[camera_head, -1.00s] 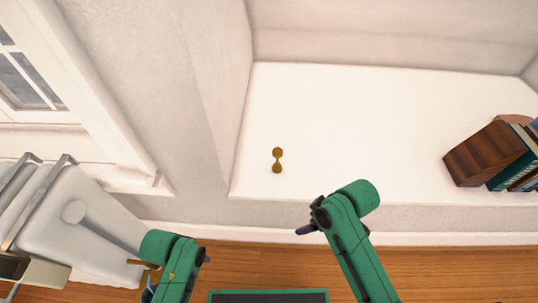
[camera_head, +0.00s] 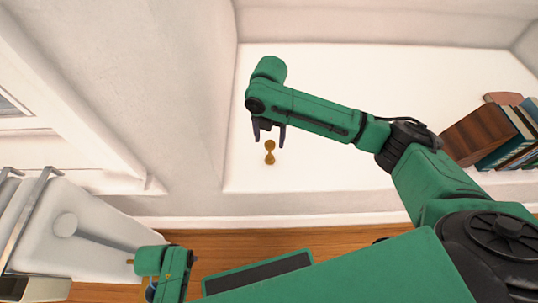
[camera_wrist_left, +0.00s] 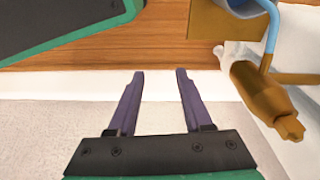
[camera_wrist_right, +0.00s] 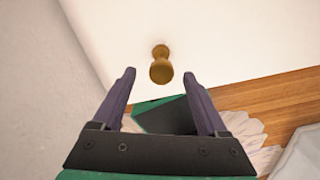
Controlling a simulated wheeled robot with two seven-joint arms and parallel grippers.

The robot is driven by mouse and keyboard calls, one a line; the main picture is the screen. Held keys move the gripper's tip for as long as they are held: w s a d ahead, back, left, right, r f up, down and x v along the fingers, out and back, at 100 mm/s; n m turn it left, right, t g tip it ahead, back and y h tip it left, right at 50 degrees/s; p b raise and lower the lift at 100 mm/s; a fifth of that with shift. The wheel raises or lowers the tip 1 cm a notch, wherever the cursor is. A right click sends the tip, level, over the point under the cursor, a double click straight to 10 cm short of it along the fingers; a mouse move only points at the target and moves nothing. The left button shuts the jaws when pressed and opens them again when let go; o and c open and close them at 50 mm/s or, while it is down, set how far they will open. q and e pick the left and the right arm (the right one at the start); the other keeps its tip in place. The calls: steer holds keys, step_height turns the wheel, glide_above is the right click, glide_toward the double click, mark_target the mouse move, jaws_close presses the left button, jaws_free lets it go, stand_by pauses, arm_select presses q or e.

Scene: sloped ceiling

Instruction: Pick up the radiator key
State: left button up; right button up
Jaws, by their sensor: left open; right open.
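The radiator key (camera_head: 270,153) is a small brass-coloured piece with two rounded ends and a narrow waist, on the white ledge (camera_head: 330,170). My right gripper (camera_head: 269,145) is open, its fingers pointing toward the key; in the head view the key's upper end shows between the fingertips. In the right wrist view the key (camera_wrist_right: 160,66) shows beyond and between the open fingers (camera_wrist_right: 160,78), apart from both. My left gripper (camera_wrist_left: 160,75) is open and empty, low at the left, away from the key. Its fingertips are hard to make out in the head view.
Several books (camera_head: 510,140) stand at the right end of the ledge. White walls border the ledge at the left and back. The ledge around the key is clear.

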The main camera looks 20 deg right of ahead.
mark_target(270, 156)
step_height(270, 156, down, 6)
steer(key=shift+d+r+b, duration=0.1)
steer(key=shift+r+b, duration=0.1)
steer(key=shift+b, duration=0.8)
steer(key=shift+f, duration=0.15)
jaws_close()
arm_select(q)
steer(key=r, duration=0.3)
steer(key=w+d+r, duration=0.1)
steer(key=r, duration=0.1)
steer(key=shift+r, duration=0.15)
